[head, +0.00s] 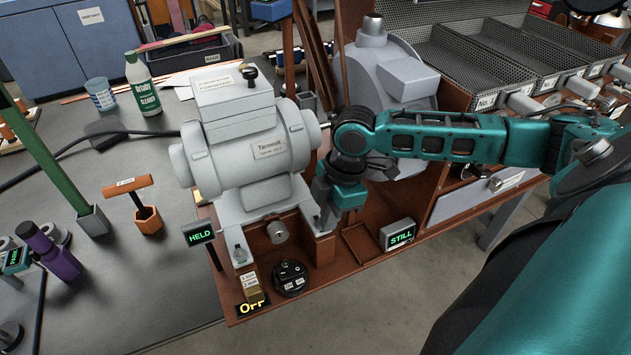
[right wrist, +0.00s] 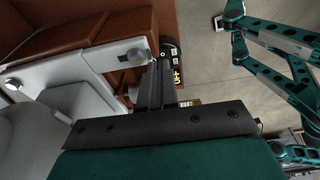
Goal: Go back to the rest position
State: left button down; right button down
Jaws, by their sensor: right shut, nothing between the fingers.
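My right arm reaches in from the right in the head view. In the right wrist view the dark fingers (right wrist: 157,82) lie together, shut and empty. My left gripper does not show in either view.
A sign reading HELD (head: 200,234) stands left of the roaster and a STILL display (head: 398,235) stands to its right. A black dial (head: 291,278) and an OFF sign (head: 252,308) sit at the front. Perforated trays (head: 470,70) fill the back right. Open floor lies in front.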

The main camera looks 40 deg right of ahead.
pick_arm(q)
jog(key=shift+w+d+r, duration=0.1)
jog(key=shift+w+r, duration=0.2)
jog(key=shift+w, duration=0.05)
pick_arm(e)
jog(key=shift+s+d+r, duration=0.1)
jog(key=shift+d+r, duration=0.15)
jog(key=shift+r, duration=0.15)
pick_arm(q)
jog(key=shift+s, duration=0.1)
pick_arm(e)
jog(key=shift+a, duration=0.1)
jog(key=s+a+f+m+t+y, duration=0.1)
jog(key=s+a+f+m, duration=0.15)
jog(key=a, duration=0.45)
jog(key=s+a+f+m+t, duration=0.1)
jog(key=s+a, duration=0.2)
jog(key=a, duration=0.4)
jog(key=s+d+m+h, duration=0.3)
jog(key=s+d+m, duration=0.3)
jog(key=m, duration=0.4)
jog(key=w+a+f+n+t+y, duration=0.1)
jog(key=w+a+f+t+y, duration=0.1)
jog(key=w+a+f+t, duration=0.2)
notch_tip(320, 180, down, 4)
jog(key=w+t, duration=0.2)
jog(key=t, duration=0.2)
jog(key=shift+w+a+f, duration=0.15)
jog(key=shift+w, duration=0.15)
